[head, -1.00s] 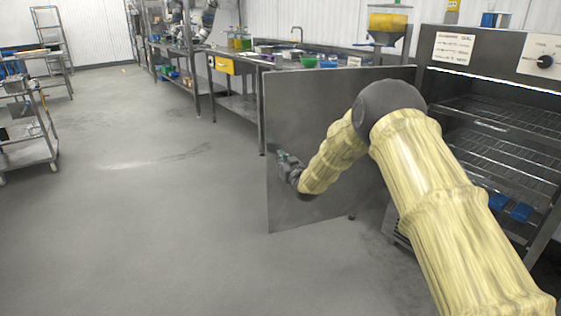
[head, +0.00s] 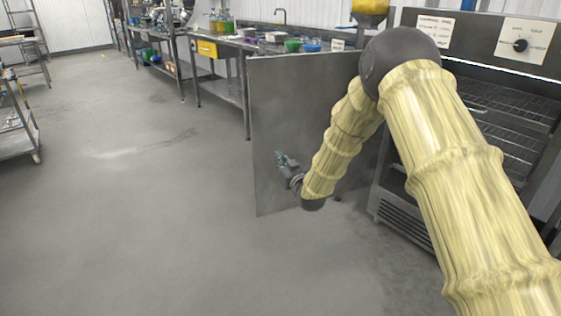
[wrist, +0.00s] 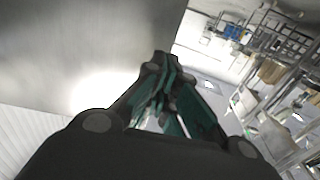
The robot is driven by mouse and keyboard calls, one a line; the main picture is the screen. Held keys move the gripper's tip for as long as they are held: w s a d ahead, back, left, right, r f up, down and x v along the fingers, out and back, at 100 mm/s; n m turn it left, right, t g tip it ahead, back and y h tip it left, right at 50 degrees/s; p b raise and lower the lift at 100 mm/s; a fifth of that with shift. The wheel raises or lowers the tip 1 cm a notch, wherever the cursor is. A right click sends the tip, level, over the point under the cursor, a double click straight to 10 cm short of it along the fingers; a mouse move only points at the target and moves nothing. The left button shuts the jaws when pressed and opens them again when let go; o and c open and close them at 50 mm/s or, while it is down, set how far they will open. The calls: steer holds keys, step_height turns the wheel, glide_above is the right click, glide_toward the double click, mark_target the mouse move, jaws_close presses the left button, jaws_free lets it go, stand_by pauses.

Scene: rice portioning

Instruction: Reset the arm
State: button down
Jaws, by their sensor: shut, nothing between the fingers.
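My arm, in a yellow sleeve, reaches from the lower right of the head view and bends down at a dark elbow. My gripper (head: 281,160) is at its end, in front of the open grey metal door (head: 268,105); I cannot tell whether it touches the door. In the wrist view my gripper (wrist: 163,72) has its green-padded fingers together with nothing between them. The door's plain surface fills the upper left of the wrist view (wrist: 70,45).
The oven (head: 500,45) with wire racks stands at the right, partly hidden by my arm. A steel counter (head: 225,42) with tubs and a sink runs behind the door. A wheeled cart (head: 18,140) stands at the far left. The floor (head: 130,230) between is clear.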

steer(key=s+d+f+m+g+h, duration=0.1)
steer(key=s+d+f+g+h, duration=0.2)
steer(key=s+f, duration=0.7)
steer(key=s+d+f+m+g, duration=0.1)
steer(key=s+d+f+g, duration=0.25)
steer(key=s+f, duration=0.75)
steer(key=s+d+f+m+g+h, duration=0.15)
steer(key=s+d+f, duration=0.25)
steer(key=s+f, duration=0.6)
steer(key=s+d+f+g+h, duration=0.1)
steer(key=s+d+f+g, duration=0.15)
steer(key=s, duration=0.95)
steer(key=s+d+f+m+g, duration=0.1)
steer(key=s+d+g, duration=0.15)
steer(key=s, duration=0.95)
steer(key=s+d+f+g+h, duration=0.15)
steer(key=s+g, duration=0.25)
steer(key=s, duration=0.7)
step_height(320, 180, up, 20)
steer(key=p, duration=2)
steer(key=shift+d+f+p, duration=0.2)
steer(key=shift+d+p, duration=0.1)
steer(key=shift+d, duration=0.1)
